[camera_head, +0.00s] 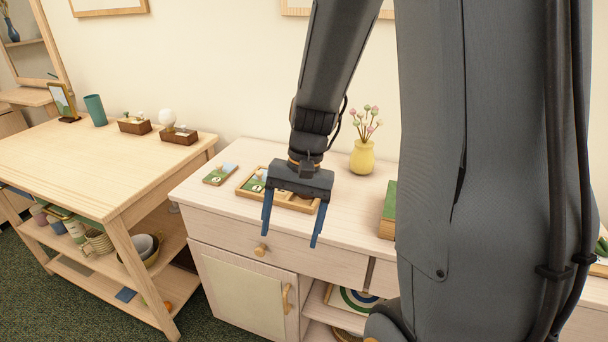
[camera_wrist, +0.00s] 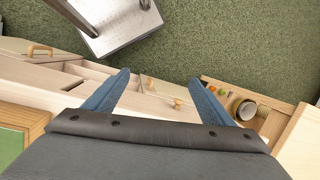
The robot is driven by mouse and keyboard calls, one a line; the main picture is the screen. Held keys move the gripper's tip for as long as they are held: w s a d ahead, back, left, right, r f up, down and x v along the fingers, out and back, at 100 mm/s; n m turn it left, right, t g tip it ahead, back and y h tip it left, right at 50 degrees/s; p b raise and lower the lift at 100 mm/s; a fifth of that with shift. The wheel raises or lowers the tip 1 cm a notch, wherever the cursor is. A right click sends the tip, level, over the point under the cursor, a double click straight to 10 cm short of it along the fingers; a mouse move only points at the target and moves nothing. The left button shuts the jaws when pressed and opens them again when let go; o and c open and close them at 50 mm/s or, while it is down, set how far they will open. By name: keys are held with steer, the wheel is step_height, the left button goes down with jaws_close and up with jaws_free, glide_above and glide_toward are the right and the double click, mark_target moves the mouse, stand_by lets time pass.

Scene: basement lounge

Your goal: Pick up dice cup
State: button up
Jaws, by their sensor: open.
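A teal cup (camera_head: 95,110), the only cup-like thing I can make out on a top surface, stands at the back of the light wooden table on the left; I cannot tell for sure that it is the dice cup. My gripper (camera_head: 290,240) is open and empty, with its blue fingers pointing down in front of the pale cabinet, well to the right of the cup. In the wrist view my gripper (camera_wrist: 159,76) shows both fingers spread with nothing between them. The cup does not show in the wrist view.
The wooden table (camera_head: 62,165) also holds a framed picture (camera_head: 62,101) and small brown boxes (camera_head: 179,136). The cabinet (camera_head: 215,200) holds a wooden tray (camera_head: 246,190), a yellow vase (camera_head: 362,157) and a green box (camera_head: 389,207). The table's front is clear.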

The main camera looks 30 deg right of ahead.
steer(key=w+d+r+m+t+y+p, duration=0.2)
steer(key=w+d+m+y+p, duration=0.15)
steer(key=w+m, duration=0.35)
steer(key=w+d+r+m+t+y+p, duration=0.25)
steer(key=w+d+m, duration=0.25)
steer(key=w, duration=0.4)
steer(key=d+f+m+t+y, duration=0.1)
steer(key=d, duration=0.1)
steer(key=w+d+f+m+t+y, duration=0.1)
steer(key=d+m, duration=0.1)
steer(key=d, duration=0.1)
steer(key=w+d+f+m+t+y, duration=0.1)
steer(key=d+f, duration=0.1)
steer(key=d, duration=0.1)
steer(key=shift+m, duration=0.3)
steer(key=shift+d+f, duration=0.1)
steer(key=shift+f, duration=0.05)
steer(key=shift+a+f, duration=0.15)
steer(key=shift+a, duration=0.15)
steer(key=shift+p+x, duration=0.35)
steer(key=shift+x, duration=0.55)
steer(key=shift+w+p+x, duration=0.15)
steer(key=shift+p+x, duration=0.55)
steer(key=shift+x, duration=0.6)
steer(key=shift+w+p+x, duration=0.15)
steer(key=shift+p+x, duration=0.55)
steer(key=shift+x, duration=0.6)
steer(key=shift+d+f, duration=0.1)
steer(key=shift+d, duration=0.1)
